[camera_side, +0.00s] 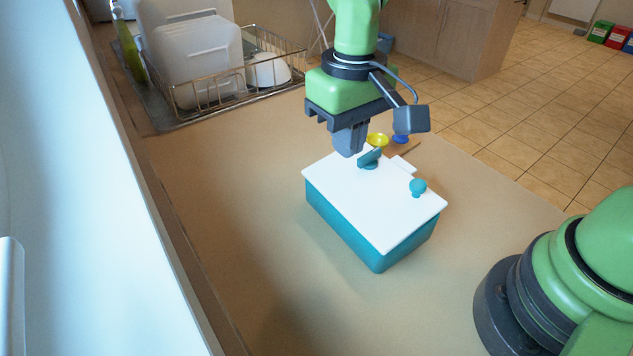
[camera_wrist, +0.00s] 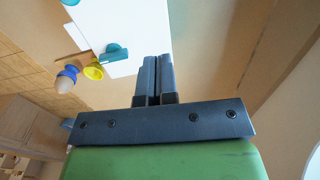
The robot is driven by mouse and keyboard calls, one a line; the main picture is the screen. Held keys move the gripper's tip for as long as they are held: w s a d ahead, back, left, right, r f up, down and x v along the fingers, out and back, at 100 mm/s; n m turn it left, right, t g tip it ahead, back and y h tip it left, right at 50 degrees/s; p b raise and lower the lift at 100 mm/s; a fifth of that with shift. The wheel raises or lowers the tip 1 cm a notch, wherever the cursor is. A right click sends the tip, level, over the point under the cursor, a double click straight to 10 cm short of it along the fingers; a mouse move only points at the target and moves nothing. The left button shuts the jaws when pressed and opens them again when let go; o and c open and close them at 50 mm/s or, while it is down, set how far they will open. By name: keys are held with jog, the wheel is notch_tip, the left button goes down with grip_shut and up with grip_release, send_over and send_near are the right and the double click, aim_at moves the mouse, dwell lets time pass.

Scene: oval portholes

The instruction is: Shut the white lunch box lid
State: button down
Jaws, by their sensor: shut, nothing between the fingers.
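The lunch box has a teal body (camera_side: 345,232) and stands on the table. Its white lid (camera_side: 370,205) lies flat across the top; I cannot tell whether a thin gap is left under it. A teal upright piece (camera_side: 371,157) and a round teal knob (camera_side: 417,186) show at the lid's far and right sides. My gripper (camera_side: 350,152) is shut and empty, pointing down at the lid's far left edge; I cannot tell whether it touches. In the wrist view the shut fingers (camera_wrist: 157,62) overlap the edge of the white lid (camera_wrist: 122,28).
A yellow cup (camera_side: 377,139) and a blue egg cup (camera_side: 400,139) stand just behind the box. The egg cup (camera_wrist: 68,76) holds an egg in the wrist view. A wire dish rack (camera_side: 215,95) stands at the back left. The table's left and front are clear.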

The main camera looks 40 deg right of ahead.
dwell(0.4)
notch_tip(320, 180, up, 6)
dwell(0.6)
jog(key=s+d+r+m+t+y, duration=0.1)
jog(key=s+d+r+m+t, duration=0.1)
jog(key=s, duration=0.5)
jog(key=s+d+r+m+t+y, duration=0.1)
jog(key=s+d+r+m+t, duration=0.1)
jog(key=s+d+r+t, duration=0.3)
jog(key=s+d+r, duration=0.1)
jog(key=s, duration=0.2)
jog(key=shift+d+r, duration=0.25)
jog(key=shift+d, duration=0.05)
dwell(0.9)
